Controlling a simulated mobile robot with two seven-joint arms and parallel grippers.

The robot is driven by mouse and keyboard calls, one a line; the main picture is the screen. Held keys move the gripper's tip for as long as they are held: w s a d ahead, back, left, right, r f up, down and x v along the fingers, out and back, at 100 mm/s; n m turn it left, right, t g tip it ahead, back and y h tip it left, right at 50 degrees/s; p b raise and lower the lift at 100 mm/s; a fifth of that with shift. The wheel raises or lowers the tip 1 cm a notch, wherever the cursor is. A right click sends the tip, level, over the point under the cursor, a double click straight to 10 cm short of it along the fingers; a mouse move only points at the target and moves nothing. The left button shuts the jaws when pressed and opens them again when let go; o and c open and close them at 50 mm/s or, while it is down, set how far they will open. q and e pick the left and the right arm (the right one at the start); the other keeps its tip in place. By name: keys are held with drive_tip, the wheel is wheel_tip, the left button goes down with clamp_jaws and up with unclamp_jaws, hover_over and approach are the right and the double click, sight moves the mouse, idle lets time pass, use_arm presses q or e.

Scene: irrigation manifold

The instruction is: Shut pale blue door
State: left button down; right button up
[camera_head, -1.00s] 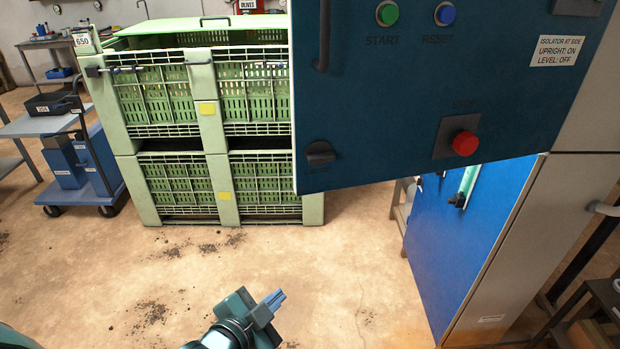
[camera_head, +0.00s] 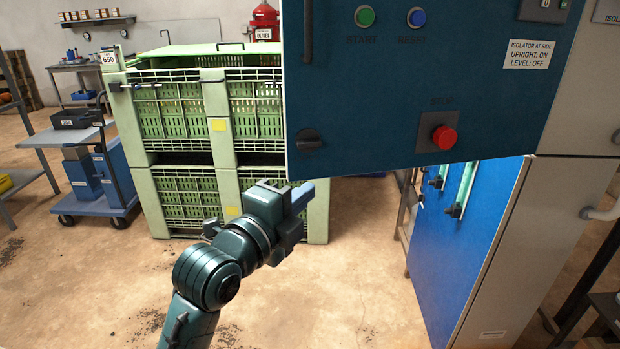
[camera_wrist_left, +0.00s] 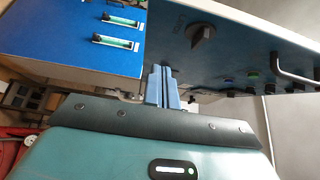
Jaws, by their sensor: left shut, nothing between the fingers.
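No door looks plainly pale blue. A dark blue door-like panel (camera_head: 370,110) with a pale edge fills the upper right of the head view, jutting out from a grey cabinet. It carries start, reset and stop buttons, a black knob (camera_head: 309,139) and a handle (camera_head: 308,30). In the left wrist view the panel (camera_wrist_left: 225,55) shows at upper right, with its pale edge along the top. My left gripper (camera_head: 303,192) is below the panel's lower left corner in the head view. Its fingers (camera_wrist_left: 163,85) are shut and empty; contact with the panel cannot be told. My right gripper is out of view.
A bright blue lower cabinet face (camera_head: 455,240) with green gauges stands below the panel. The grey cabinet side (camera_head: 550,240) is at right. Green slatted crates (camera_head: 145,165) stand behind my left arm, and a blue trolley (camera_head: 95,205) at left. The floor in front is clear.

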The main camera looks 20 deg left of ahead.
sight(322, 164)
use_arm(q)
drive_tip(key=w+p, duration=0.1)
drive_tip(key=w, duration=0.5)
drive_tip(key=shift+r, duration=0.1)
drive_tip(key=shift+w+a, duration=0.4)
drive_tip(key=shift+w, duration=0.3)
